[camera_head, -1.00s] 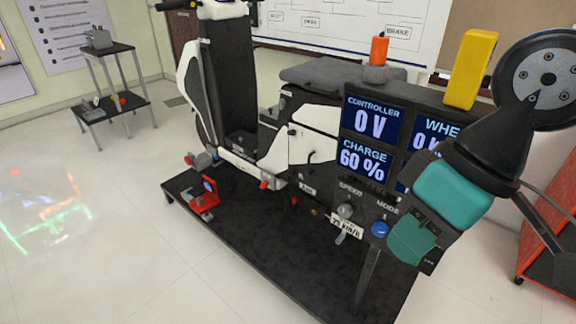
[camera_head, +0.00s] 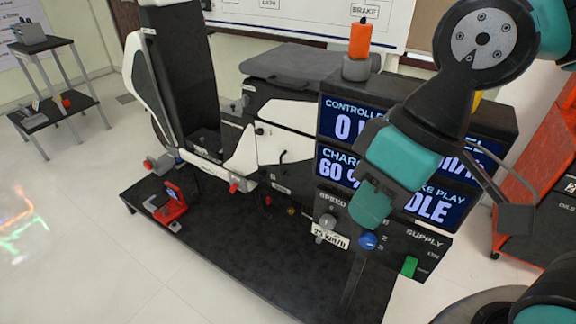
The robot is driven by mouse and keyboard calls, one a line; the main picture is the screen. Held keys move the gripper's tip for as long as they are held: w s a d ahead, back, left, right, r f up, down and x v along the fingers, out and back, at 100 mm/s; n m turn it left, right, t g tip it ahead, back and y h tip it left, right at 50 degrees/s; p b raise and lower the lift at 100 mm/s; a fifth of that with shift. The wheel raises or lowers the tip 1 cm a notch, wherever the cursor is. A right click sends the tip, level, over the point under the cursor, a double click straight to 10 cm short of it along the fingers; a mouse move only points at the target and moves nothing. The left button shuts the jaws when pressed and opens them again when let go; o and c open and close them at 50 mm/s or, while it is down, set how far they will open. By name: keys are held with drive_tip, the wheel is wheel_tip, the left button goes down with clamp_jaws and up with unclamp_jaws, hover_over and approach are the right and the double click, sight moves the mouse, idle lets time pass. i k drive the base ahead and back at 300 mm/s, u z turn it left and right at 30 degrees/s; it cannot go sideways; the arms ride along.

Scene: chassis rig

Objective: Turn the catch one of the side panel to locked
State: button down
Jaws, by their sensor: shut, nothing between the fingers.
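The scooter's white side panel (camera_head: 283,148) shows in the middle, below the grey seat. A small dark catch (camera_head: 259,131) shows on its upper left part, and a dark curved piece (camera_head: 283,157) is near its lower middle. I cannot tell which way the catch is turned. My arm comes in from the upper right. Its teal wrist is in front of the display console, right of the side panel and apart from it. My gripper's fingers are hidden behind the wrist.
A red clamp-like part (camera_head: 172,205) is on the black platform (camera_head: 240,245). An orange cart (camera_head: 540,170) stands at the right.

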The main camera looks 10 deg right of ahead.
sight(260, 131)
drive_tip(key=k, duration=0.5)
drive_tip(key=u, duration=1.75)
drive_tip(key=i, duration=3.15)
drive_tip(key=z, duration=2.7)
